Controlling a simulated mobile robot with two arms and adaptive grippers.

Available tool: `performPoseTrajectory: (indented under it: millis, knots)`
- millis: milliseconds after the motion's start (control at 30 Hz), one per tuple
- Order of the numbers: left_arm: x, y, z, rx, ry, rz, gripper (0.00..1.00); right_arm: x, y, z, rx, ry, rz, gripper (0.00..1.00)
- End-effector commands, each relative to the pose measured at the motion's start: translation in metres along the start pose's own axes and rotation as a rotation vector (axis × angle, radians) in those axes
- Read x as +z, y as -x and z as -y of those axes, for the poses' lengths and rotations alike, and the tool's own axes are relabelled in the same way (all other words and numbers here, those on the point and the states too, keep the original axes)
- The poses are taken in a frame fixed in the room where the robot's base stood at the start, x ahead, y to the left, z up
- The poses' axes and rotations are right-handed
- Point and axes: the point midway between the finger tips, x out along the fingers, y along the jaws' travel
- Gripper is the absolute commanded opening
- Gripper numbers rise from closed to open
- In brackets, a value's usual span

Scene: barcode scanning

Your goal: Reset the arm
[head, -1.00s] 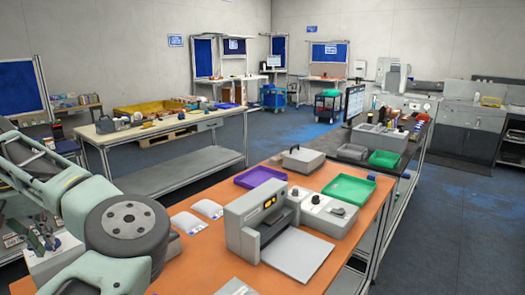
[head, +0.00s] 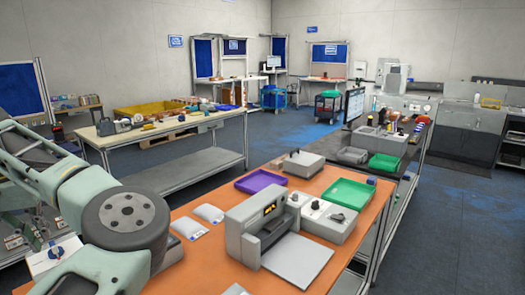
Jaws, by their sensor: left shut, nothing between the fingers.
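My left arm (head: 75,195) fills the lower left of the head view, with its large dark round joint (head: 126,215) over the left part of the orange table (head: 200,268). My left gripper (head: 30,232) is at the left edge, partly covered by the arm links. It is shut, and I see nothing held in it. My right gripper is not in view. A grey scanning machine (head: 247,228) with a lit orange display stands on the orange table. Two white packets (head: 208,213) lie between it and my arm.
A purple tray (head: 260,181), a green tray (head: 349,193), a grey case (head: 303,163) and a grey control box (head: 328,219) are on the orange table. A white box (head: 52,262) is below my arm. A long workbench (head: 165,137) stands behind, with floor between.

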Motion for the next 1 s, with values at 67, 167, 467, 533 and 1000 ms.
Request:
performPoseTrajectory:
  millis: [67,167,467,533,1000]
  knots:
    - [-0.003,0.013,0.000,0.000,0.000,-0.002,0.00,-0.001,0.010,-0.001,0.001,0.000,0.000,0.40]
    - [-0.004,0.015,0.000,0.000,0.001,-0.001,0.00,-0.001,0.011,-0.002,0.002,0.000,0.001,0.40]
    - [-0.005,0.019,0.001,-0.001,0.001,-0.003,0.00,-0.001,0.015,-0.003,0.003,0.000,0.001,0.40]
    - [-0.008,0.031,0.001,-0.001,0.001,-0.003,0.00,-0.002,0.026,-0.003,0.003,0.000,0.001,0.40]
    - [-0.024,0.092,0.000,-0.001,0.001,-0.002,0.00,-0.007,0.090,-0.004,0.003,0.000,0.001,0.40]
